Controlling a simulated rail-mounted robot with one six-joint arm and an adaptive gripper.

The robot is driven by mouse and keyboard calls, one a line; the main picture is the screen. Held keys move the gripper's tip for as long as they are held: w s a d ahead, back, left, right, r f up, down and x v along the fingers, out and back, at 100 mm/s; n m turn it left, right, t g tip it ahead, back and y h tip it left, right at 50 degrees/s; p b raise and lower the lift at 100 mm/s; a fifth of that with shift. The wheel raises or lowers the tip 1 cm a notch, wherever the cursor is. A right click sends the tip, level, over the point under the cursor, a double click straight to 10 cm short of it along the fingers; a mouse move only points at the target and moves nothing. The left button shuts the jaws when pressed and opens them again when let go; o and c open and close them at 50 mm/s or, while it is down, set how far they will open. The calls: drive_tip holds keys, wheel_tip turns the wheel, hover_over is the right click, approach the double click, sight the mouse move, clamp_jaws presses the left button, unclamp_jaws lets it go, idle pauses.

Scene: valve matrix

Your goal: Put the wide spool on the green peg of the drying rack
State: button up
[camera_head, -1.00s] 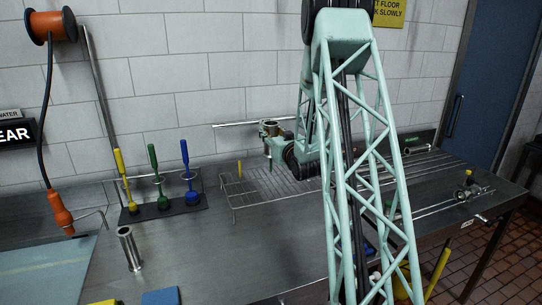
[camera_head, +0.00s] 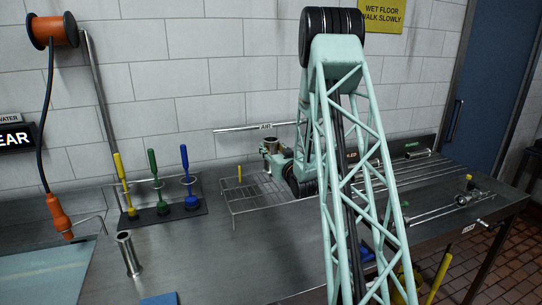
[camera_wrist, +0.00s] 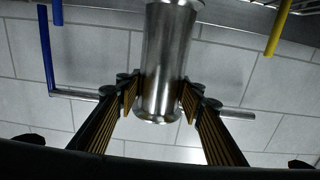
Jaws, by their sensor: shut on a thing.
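My gripper (camera_wrist: 160,97) is shut on a shiny metal spool (camera_wrist: 165,60), with a finger on each side of it. In the head view the held spool (camera_head: 270,146) is upright, above the back of the wire drying rack (camera_head: 236,209). A yellow peg (camera_head: 239,172) stands on the rack, left of the spool. The wrist view also shows a blue rod (camera_wrist: 45,45) on the left and a yellow rod (camera_wrist: 278,28) on the right, both apart from the spool. I cannot see a green peg on the rack; my arm hides its right part.
A slim metal cylinder (camera_head: 128,254) stands on the counter at left. Yellow, green (camera_head: 153,165) and blue-handled tools stand in a dark holder (camera_head: 180,214) behind it. A blue block (camera_head: 159,299) lies at the front. Metal rods and fittings (camera_head: 465,195) lie at right. The counter's middle is clear.

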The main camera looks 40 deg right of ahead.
drive_tip(key=shift+f, duration=1.55)
drive_tip(key=shift+f+b, duration=0.15)
drive_tip(key=shift+b, duration=0.2)
drive_tip(key=o, duration=1.1)
drive_tip(key=v, duration=1.2)
drive_tip(key=shift+r, duration=0.25)
